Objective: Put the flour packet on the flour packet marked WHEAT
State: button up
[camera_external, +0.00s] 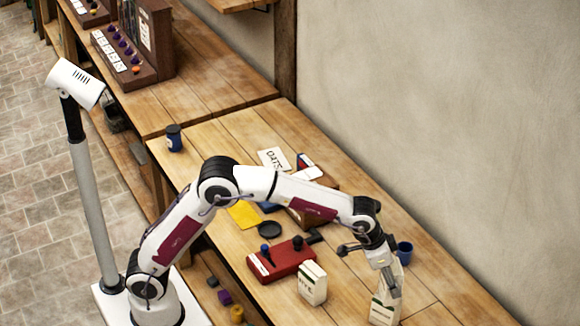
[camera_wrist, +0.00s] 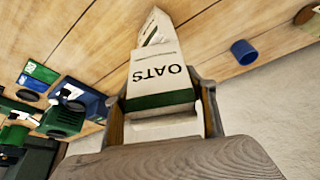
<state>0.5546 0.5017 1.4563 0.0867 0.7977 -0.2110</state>
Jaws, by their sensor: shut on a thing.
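A white flour packet with a green band and the word OATS (camera_wrist: 160,78) is between the fingers of my gripper (camera_wrist: 163,112) in the wrist view. In the external view my gripper (camera_external: 388,282) is shut on it low at the right of the table, and the fingers partly hide it. A second white packet with a green band (camera_external: 382,312) stands directly below it. A white packet (camera_wrist: 156,24) also shows past the held one in the wrist view. Its label is unreadable, and I cannot tell whether the two touch. Another white packet (camera_external: 312,284) stands to the left, its lettering too small to read surely.
A blue cup (camera_external: 404,252) stands close behind my gripper. A red box with knobs (camera_external: 282,260) lies left of it. A white OATS card (camera_external: 273,159), a dark disc (camera_external: 269,229) and a blue jar (camera_external: 174,138) are farther back. The right front tabletop is mostly bare.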

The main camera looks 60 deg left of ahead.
dwell(0.4)
jog(key=o, duration=1.4)
jog(key=shift+f, duration=0.15)
jog(key=shift+o, duration=0.2)
jog(key=v, duration=0.8)
jog(key=shift+a, duration=0.1)
